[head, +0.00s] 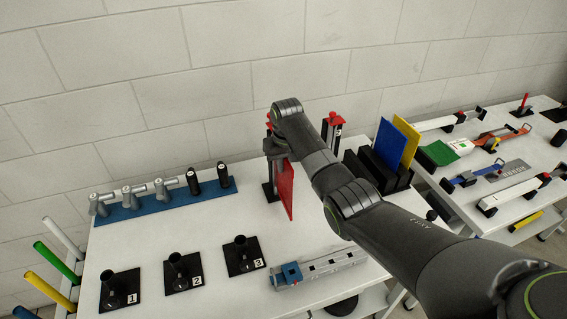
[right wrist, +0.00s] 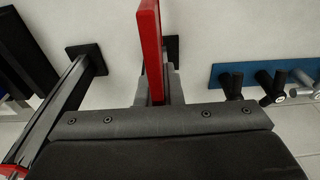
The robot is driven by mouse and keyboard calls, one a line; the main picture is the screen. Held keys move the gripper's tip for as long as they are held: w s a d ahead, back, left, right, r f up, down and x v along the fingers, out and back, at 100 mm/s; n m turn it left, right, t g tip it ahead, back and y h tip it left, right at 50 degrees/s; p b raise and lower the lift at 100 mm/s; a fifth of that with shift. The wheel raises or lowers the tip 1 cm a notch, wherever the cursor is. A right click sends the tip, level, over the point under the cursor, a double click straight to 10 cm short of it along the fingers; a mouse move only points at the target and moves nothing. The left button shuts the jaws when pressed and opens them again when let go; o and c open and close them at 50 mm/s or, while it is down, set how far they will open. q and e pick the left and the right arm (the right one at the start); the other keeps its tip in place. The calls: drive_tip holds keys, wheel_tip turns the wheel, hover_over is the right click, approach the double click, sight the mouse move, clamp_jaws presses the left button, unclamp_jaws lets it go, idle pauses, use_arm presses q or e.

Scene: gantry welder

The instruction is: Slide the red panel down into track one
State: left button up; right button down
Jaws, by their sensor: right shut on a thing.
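The red panel (head: 286,190) is upright in the head view, seen nearly edge-on above the white table. My right gripper (head: 276,155) is shut on its upper part. In the right wrist view the red panel (right wrist: 151,45) stands between the fingers of my right gripper (right wrist: 158,92). A dark post with a red top (head: 334,125) stands right of the panel. Another dark post (head: 268,188) is partly hidden behind the panel and gripper. A rail-like post (right wrist: 62,100) also shows left in the wrist view. I cannot tell whether the panel is inside a track. My left gripper is out of view.
A black rack (head: 378,172) with blue and yellow panels (head: 391,144) stands right of the posts. A blue tool strip (head: 150,207) lies left. Numbered black holders (head: 183,272) and a grey rail tool (head: 322,268) occupy the front. A second table (head: 480,215) is at right.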

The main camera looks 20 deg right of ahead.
drive_tip(key=shift+f, duration=0.4)
drive_tip(key=c, duration=1.5)
unclamp_jaws()
drive_tip(key=r+b, duration=0.1)
drive_tip(key=r, duration=0.3)
drive_tip(key=s+r+b, duration=0.1)
drive_tip(key=r, duration=0.3)
drive_tip(key=r+b, duration=0.1)
drive_tip(key=r, duration=0.3)
drive_tip(key=shift+s, duration=0.2)
drive_tip(key=shift+s+r+p, duration=0.2)
drive_tip(key=shift+r+p, duration=1.15)
drive_tip(key=shift+p, duration=0.35)
drive_tip(key=shift+s+r+p, duration=0.2)
drive_tip(key=shift+r+p, duration=1.1)
drive_tip(key=shift+p, duration=0.35)
